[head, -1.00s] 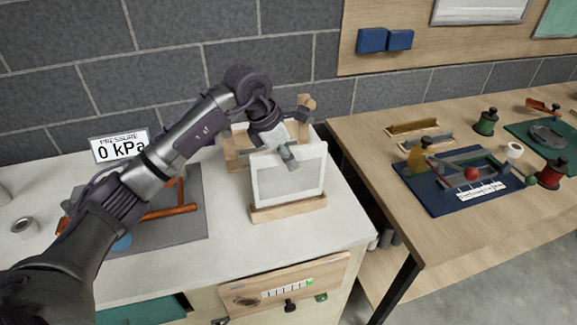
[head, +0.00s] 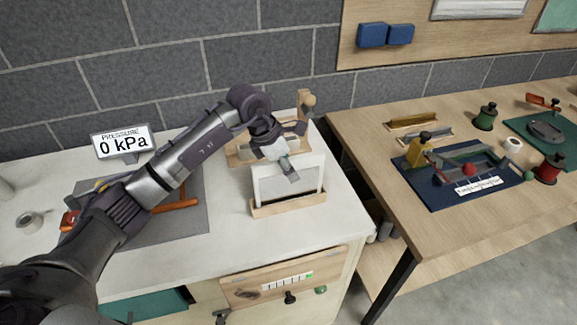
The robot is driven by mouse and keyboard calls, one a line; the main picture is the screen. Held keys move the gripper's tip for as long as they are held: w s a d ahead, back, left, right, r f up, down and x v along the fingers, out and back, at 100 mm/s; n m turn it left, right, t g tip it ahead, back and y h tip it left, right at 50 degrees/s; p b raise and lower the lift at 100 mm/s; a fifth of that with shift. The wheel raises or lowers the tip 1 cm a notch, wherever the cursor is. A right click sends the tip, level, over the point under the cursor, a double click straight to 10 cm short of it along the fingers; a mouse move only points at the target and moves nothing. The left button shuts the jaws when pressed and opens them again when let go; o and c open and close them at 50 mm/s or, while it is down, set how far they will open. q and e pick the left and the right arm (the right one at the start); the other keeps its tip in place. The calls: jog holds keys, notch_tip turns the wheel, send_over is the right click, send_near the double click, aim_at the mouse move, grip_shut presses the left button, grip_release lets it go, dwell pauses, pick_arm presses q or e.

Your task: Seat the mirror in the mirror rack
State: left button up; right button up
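The mirror (head: 306,186) is a flat pale-framed panel with a grey face. It stands nearly upright at the wooden mirror rack (head: 289,208), its lower edge at the rack's front bar. Whether it sits fully in the slot cannot be seen. My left gripper (head: 287,168) reaches over the mirror's top edge from behind and above. One finger lies against the front face and the other is hidden behind. The gripper appears shut on the mirror. My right gripper is not in view.
A wooden stand (head: 306,104) rises behind the mirror. A grey mat (head: 190,224) with orange tools lies left on the white counter (head: 240,232). A pressure sign (head: 123,142) stands at the back. A gap separates the counter from the wooden workbench (head: 372,150) on the right.

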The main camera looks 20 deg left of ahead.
pick_arm(q)
jog(key=shift+r, duration=0.1)
jog(key=b+v, duration=0.2)
jog(key=v, duration=1)
jog(key=shift+b, duration=0.4)
